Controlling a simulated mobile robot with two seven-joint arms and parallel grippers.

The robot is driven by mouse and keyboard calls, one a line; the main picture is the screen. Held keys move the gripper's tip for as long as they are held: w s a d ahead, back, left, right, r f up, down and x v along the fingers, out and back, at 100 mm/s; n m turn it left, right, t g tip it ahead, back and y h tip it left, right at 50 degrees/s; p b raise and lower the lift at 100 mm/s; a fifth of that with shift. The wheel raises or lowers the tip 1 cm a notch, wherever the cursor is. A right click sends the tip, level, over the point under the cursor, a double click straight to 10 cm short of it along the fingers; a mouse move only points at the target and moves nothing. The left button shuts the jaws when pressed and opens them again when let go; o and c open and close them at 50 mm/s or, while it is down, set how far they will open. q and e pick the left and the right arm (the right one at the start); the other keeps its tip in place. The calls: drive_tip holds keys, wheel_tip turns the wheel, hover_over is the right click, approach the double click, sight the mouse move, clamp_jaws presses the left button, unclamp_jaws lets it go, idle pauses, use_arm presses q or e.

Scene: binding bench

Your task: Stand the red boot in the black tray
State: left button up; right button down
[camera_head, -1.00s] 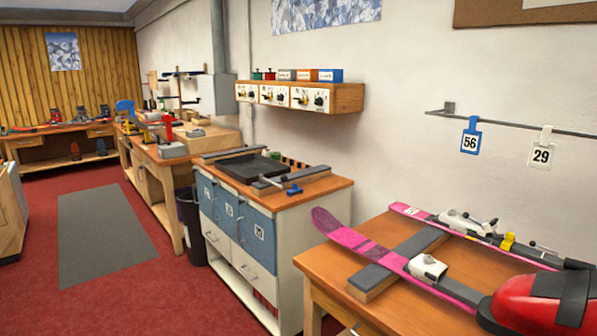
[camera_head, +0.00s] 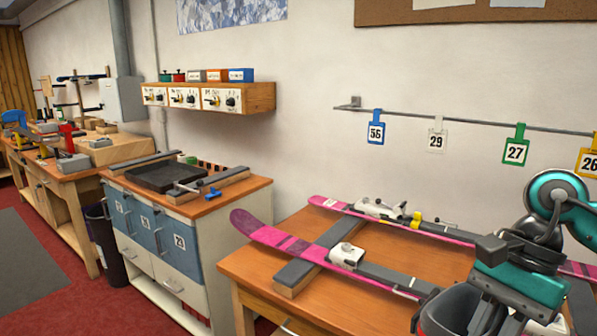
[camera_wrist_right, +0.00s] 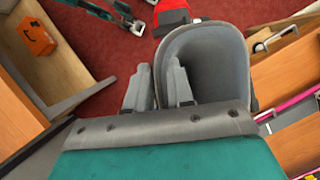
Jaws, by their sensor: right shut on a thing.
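The black tray (camera_head: 150,183) lies flat and empty on the wooden top of the blue-fronted cabinet, left of centre in the head view. My right gripper (camera_wrist_right: 160,88) is shut on the grey cuff of the red boot (camera_wrist_right: 204,62), with a finger on either side of the cuff wall. A bit of red shell shows beyond the cuff in the wrist view. In the head view the boot's grey cuff (camera_head: 450,312) is at the bottom right, beside the ski bench and partly hidden by my gripper. My left gripper (camera_wrist_right: 131,20) shows small in the wrist view; its jaws are unclear.
Pink skis (camera_head: 275,238) with bindings lie on the near bench (camera_head: 255,268). A bar and blue-handled clamp (camera_head: 212,194) sit along the tray's right side. A black bin (camera_head: 107,245) stands left of the cabinet. Number tags hang from a wall rail (camera_head: 470,123).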

drive_tip(key=a+f+n+h, duration=0.1)
drive_tip(key=f+n, duration=0.2)
drive_tip(key=f, duration=0.4)
drive_tip(key=f+n+g+h, duration=0.1)
drive_tip(key=f+n, duration=0.3)
drive_tip(key=f, duration=0.3)
drive_tip(key=s+a+f+n+g+h, duration=0.1)
drive_tip(key=f+n, duration=0.3)
drive_tip(key=f, duration=0.3)
drive_tip(key=shift+a+f+h, duration=0.2)
drive_tip(key=shift+a+h, duration=0.15)
drive_tip(key=shift+h, duration=0.05)
drive_tip(key=shift+w+a, duration=0.1)
drive_tip(key=shift+w, duration=0.05)
